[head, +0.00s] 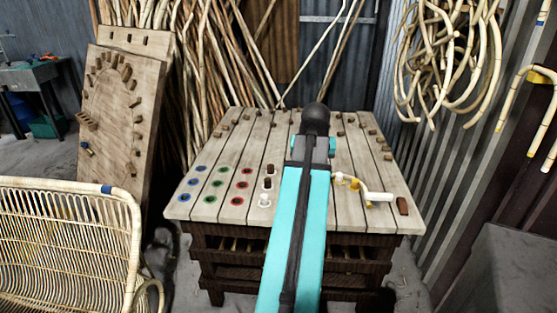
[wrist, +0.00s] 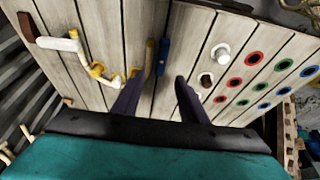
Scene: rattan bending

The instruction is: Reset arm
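In the head view my teal arm hides the gripper and the middle of the bench (head: 225,150). A bent white-and-yellow piece (head: 378,196) lies on the bench's right side, near a brown block (head: 403,205). It also shows in the wrist view (wrist: 60,44). A blue piece (wrist: 162,57) lies on the slats beyond the fingertips.
Blue, green and red rings (head: 213,184) mark the bench's left side, beside white sockets (head: 266,184). Small wooden pegs line its back. A pegged board (head: 118,115) leans at left behind a rattan seat (head: 65,235). Rattan coils (head: 450,60) hang at right; poles (head: 205,50) stand behind.

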